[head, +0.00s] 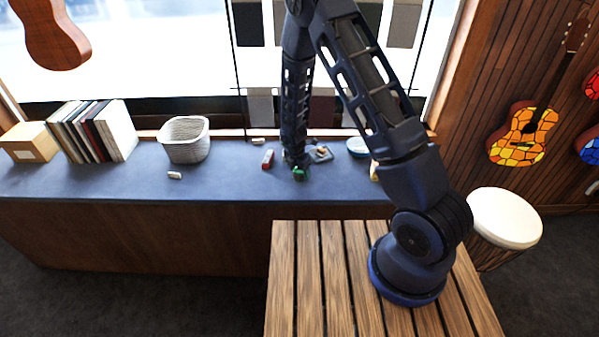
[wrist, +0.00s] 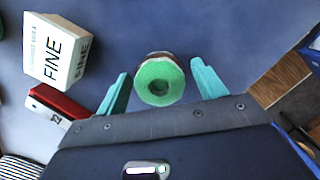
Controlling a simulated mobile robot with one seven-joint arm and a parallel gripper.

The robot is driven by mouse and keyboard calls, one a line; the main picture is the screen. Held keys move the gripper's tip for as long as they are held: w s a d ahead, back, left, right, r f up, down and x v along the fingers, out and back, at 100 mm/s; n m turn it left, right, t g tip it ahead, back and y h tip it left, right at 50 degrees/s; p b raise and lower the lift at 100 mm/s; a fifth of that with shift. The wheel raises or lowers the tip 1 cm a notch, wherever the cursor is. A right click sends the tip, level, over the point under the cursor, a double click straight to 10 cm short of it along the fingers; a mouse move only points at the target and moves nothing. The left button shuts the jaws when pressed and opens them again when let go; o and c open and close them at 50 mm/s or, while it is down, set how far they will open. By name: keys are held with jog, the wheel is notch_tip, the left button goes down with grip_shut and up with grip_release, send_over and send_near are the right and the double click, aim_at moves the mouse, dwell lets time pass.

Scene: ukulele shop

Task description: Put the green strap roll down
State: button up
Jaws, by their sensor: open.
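The green strap roll (wrist: 143,74) sits between the two teal fingers of my gripper (wrist: 158,92) in the wrist view, its round end with a dark centre hole facing the camera. A gap shows on both sides of the roll, and the fingers are open. In the head view the green roll (head: 299,173) is on the dark counter near its front edge, just below my gripper, which is mostly hidden by the arm there.
A woven basket (head: 185,140) stands further left. The counter (head: 225,180) is clear between.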

aim_at(296, 171)
notch_tip(296, 171, up, 12)
jog(key=s+a, duration=0.1)
jog(key=s+d+r+m+t, duration=0.1)
jog(key=s+d+r+m, duration=0.1)
jog(key=d+r+m, duration=0.65)
jog(key=s+d+r+m, duration=0.35)
jog(key=d+r, duration=0.55)
jog(key=r, duration=0.7)
jog(key=s+d+r+m, duration=0.3)
jog(key=s+r+m, duration=0.1)
jog(key=s+m, duration=0.1)
jog(key=s+d+r+m+t, duration=0.1)
jog(key=s+d+r+m, duration=0.2)
jog(key=s, duration=0.5)
jog(key=s+d+r+m+t+y, duration=0.1)
jog(key=s+d+r+m, duration=0.3)
jog(key=s+d+m, duration=0.1)
jog(key=shift+s+d+r+m, duration=0.25)
jog(key=shift+s+r+m, duration=0.1)
jog(key=shift+s+m, duration=0.55)
jog(key=shift+w, duration=0.1)
